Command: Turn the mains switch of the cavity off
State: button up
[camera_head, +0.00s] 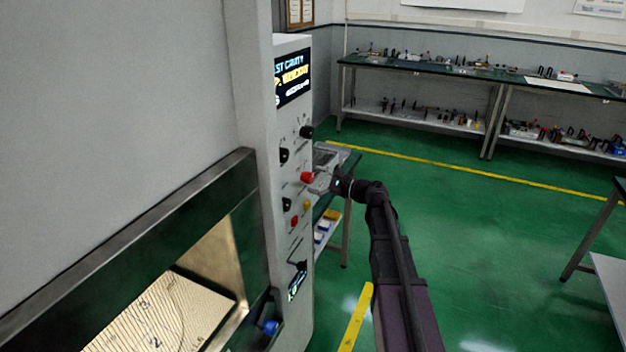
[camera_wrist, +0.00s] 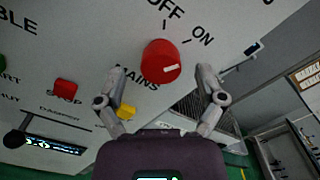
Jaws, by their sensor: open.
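The red mains knob (camera_wrist: 161,61) is on the pale control panel (camera_wrist: 90,50), with MAINS printed below it and OFF and ON printed above and to its upper right. A white mark on the knob lies at its lower right and points roughly right. My gripper (camera_wrist: 161,76) is open, with one finger on each side of the knob and no clear contact. In the head view the red knob (camera_head: 307,177) sits at the panel's right edge, and my gripper (camera_head: 328,181) is beside it.
A red stop button (camera_wrist: 65,91) and a yellow button (camera_wrist: 126,112) are close to the knob. Dark knobs (camera_head: 306,132) also stick out of the panel. A small table (camera_head: 345,160) is behind the gripper. Green floor is open to the right.

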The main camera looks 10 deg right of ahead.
jog(key=shift+w+a, duration=0.4)
jog(key=shift+a, duration=0.15)
jog(key=c, duration=1.2)
jog(key=shift+o, duration=0.2)
jog(key=shift+d, duration=0.15)
